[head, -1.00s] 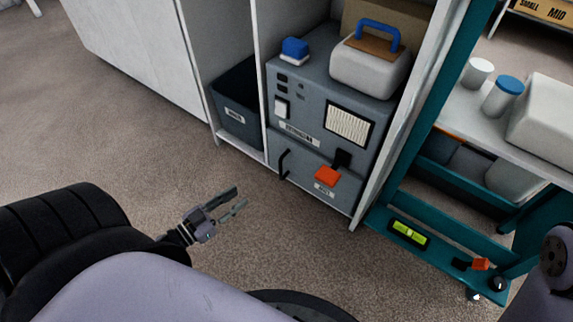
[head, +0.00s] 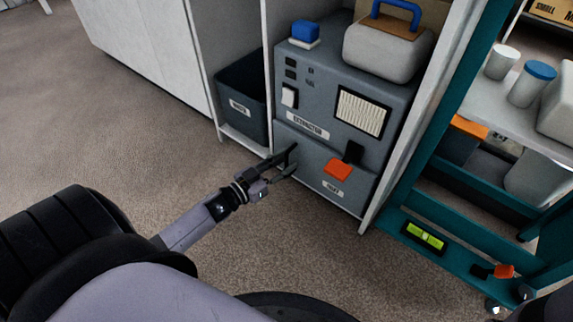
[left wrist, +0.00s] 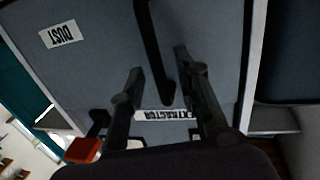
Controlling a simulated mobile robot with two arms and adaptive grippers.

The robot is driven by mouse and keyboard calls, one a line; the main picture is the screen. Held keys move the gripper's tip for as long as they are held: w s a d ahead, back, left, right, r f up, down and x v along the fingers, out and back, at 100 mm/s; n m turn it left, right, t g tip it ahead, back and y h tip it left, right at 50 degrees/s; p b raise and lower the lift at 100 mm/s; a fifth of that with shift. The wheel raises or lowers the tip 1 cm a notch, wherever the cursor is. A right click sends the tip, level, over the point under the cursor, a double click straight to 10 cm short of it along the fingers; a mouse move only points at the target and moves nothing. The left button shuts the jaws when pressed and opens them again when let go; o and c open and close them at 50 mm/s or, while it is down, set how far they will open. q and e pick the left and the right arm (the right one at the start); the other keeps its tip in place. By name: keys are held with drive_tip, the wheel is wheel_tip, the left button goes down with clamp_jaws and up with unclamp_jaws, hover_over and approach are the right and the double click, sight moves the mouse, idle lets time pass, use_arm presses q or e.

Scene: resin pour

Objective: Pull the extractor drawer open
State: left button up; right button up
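The grey extractor (head: 318,108) stands inside the open white cabinet. Its lower drawer (head: 311,163), labelled DUST, looks shut and flush with the front. In the left wrist view the drawer front (left wrist: 95,70) fills much of the picture, upside down. The black bar handle (left wrist: 153,50) shows between the two fingers of my left gripper (left wrist: 158,75). That gripper is open; I see gaps between the handle and both fingers. In the head view my left gripper (head: 291,162) is at the drawer's left side and mostly hides the handle. My right gripper is not in view.
An orange latch-like part (head: 338,169) sits at the drawer's top edge. A dark WASTE bin (head: 242,108) stands left of the extractor, behind a cabinet divider (head: 267,75). A teal cart (head: 455,258) stands at right. Carpet (head: 130,130) in front is clear.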

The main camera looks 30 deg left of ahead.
use_arm(q)
drive_tip(key=shift+w+d, duration=0.15)
drive_tip(key=shift+w, duration=0.4)
clamp_jaws()
idle(0.5)
